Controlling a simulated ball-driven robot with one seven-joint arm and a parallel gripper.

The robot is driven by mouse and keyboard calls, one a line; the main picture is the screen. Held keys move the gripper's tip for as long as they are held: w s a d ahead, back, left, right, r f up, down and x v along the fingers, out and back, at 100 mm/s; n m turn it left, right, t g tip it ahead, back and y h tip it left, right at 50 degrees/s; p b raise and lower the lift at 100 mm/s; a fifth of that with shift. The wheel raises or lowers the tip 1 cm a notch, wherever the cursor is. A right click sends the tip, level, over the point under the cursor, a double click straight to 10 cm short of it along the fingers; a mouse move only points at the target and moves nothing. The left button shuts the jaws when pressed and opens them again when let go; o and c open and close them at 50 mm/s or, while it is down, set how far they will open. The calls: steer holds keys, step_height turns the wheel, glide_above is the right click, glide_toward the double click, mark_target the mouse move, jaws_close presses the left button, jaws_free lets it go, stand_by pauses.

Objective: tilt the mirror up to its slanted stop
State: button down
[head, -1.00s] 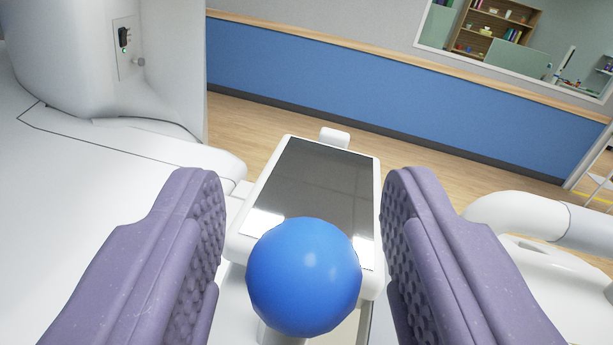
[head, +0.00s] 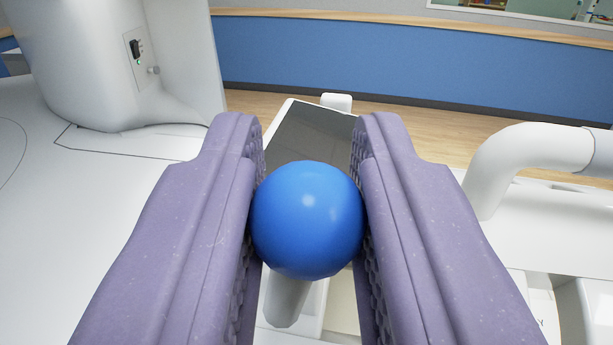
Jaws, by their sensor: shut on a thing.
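The mirror (head: 305,137) is a dark glossy panel in a white frame, in the middle of the head view behind the blue ball. Its lower part is hidden by the ball and the fingers. The blue ball (head: 307,220) is a round knob in front of the mirror, with a pale stem (head: 287,303) below it. My gripper (head: 308,215) has two purple textured fingers, one on each side of the ball. It is shut on the ball, touching it from left and right.
A white machine body with a small switch panel (head: 137,55) stands at the left. A thick white curved tube (head: 530,150) is at the right, above white open compartments at the lower right. A blue wall (head: 400,60) and wood floor lie behind.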

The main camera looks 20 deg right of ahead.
steer(key=m+b, duration=0.1)
steer(key=b, duration=0.1)
steer(key=d+m+b, duration=0.1)
steer(key=b, duration=0.1)
steer(key=f+m+b, duration=0.1)
steer(key=m+b, duration=0.1)
steer(key=shift+s+d+f+t+h, duration=0.1)
steer(key=shift+s+d+t+h, duration=0.05)
steer(key=shift+s+t+h, duration=0.2)
steer(key=m+b, duration=0.3)
steer(key=shift+s+d+f+h+b, duration=0.1)
steer(key=shift+s+d+h+b, duration=0.2)
steer(key=shift+h+b, duration=0.1)
steer(key=shift+m, duration=0.3)
steer(key=c, duration=0.9)
jaws_free()
steer(key=p+v, duration=0.1)
steer(key=v, duration=0.6)
steer(key=shift+s, duration=0.4)
